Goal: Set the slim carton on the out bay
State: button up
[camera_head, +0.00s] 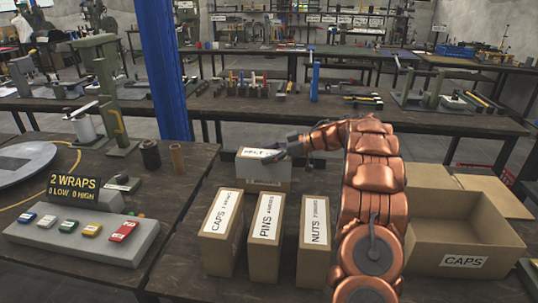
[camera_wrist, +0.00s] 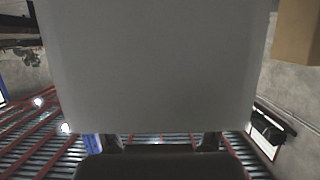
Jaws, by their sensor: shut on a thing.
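My gripper (camera_head: 284,150) is shut on a grey-white carton (camera_head: 262,170) with a white label on top, its word too small to read surely. It stands behind the brown cartons in the head view; whether its base touches the table is hidden. In the wrist view the carton's plain grey face (camera_wrist: 155,70) fills the middle, with the finger ends at its lower edge. Three upright brown cartons labelled CAPS (camera_head: 220,235), PINS (camera_head: 265,240) and NUTS (camera_head: 312,245) stand in front, apart from the gripper. I cannot identify a marked out bay.
An open cardboard box labelled CAPS (camera_head: 464,262) stands at the right, beyond my arm. At the left are a button panel (camera_head: 85,240) with a 2 WRAPS sign (camera_head: 75,188), a green press (camera_head: 112,100) and a blue column (camera_head: 163,70). Red-edged slatted metal (camera_wrist: 40,135) shows in the wrist view.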

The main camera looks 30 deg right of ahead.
dwell(0.3)
jog(key=o, duration=1.8)
jog(key=shift+f, duration=0.1)
jog(key=shift+s+r, duration=0.1)
jog(key=shift+r, duration=0.1)
jog(key=v, duration=1.1)
jog(key=shift+s+d, duration=0.25)
jog(key=shift+d, duration=0.05)
jog(key=shift+r, duration=0.15)
